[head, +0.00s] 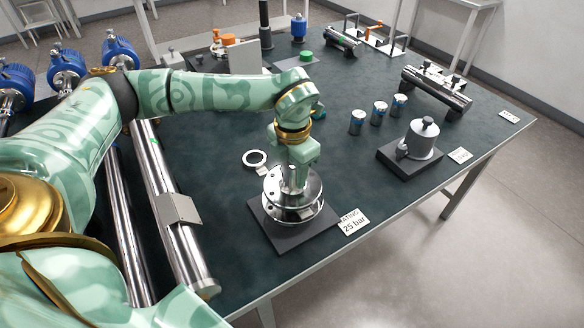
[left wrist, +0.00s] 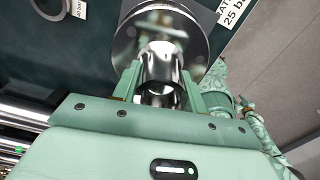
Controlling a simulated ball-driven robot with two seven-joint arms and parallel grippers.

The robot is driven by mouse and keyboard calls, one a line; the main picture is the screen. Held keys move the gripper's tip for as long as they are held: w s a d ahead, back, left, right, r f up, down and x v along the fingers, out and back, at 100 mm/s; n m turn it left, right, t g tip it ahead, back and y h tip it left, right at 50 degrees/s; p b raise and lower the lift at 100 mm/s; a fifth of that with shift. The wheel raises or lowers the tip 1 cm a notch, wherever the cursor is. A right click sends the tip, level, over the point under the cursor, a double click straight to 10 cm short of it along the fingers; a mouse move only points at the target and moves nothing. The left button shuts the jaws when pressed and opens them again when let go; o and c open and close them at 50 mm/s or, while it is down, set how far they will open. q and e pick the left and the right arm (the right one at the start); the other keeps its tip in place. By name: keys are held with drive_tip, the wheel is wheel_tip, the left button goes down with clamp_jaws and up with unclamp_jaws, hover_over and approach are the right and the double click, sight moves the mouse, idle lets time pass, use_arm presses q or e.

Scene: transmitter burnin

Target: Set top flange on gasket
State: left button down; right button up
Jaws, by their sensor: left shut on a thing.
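The top flange (head: 291,182) is a shiny metal disc with a neck, low over the dark square base plate (head: 268,232). Another metal flange shows below it on the plate (head: 296,214). My left gripper (head: 294,168) points down and is shut on the flange's neck; in the left wrist view its fingers (left wrist: 162,85) clasp the shiny neck above the disc (left wrist: 125,45). I cannot tell whether the two discs touch, and a gasket between them is hidden. A loose ring (head: 255,158) lies flat on the table and also shows in the left wrist view (left wrist: 48,8). My right gripper is not in view.
A "25 bar" label (head: 352,222) lies beside the base plate. Right of it, a grey lidded vessel (head: 420,140) stands on a dark plate. Several small cylinders (head: 379,113) stand behind. Long metal tubes (head: 172,215) run along the left. The table's front edge (head: 390,216) is near.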

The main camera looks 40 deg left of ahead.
use_arm(q)
drive_tip(key=shift+r+p, duration=0.1)
drive_tip(key=shift+p, duration=0.6)
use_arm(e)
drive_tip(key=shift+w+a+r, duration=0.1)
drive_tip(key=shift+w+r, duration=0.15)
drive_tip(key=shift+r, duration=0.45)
use_arm(q)
drive_tip(key=shift+f+b, duration=0.5)
drive_tip(key=shift+f, duration=0.7)
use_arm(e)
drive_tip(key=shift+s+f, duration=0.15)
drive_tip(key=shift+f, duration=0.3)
use_arm(q)
drive_tip(key=c, duration=0.7)
unclamp_jaws()
wheel_tip(320, 180, up, 16)
drive_tip(key=p, duration=0.4)
drive_tip(key=shift+r, duration=0.15)
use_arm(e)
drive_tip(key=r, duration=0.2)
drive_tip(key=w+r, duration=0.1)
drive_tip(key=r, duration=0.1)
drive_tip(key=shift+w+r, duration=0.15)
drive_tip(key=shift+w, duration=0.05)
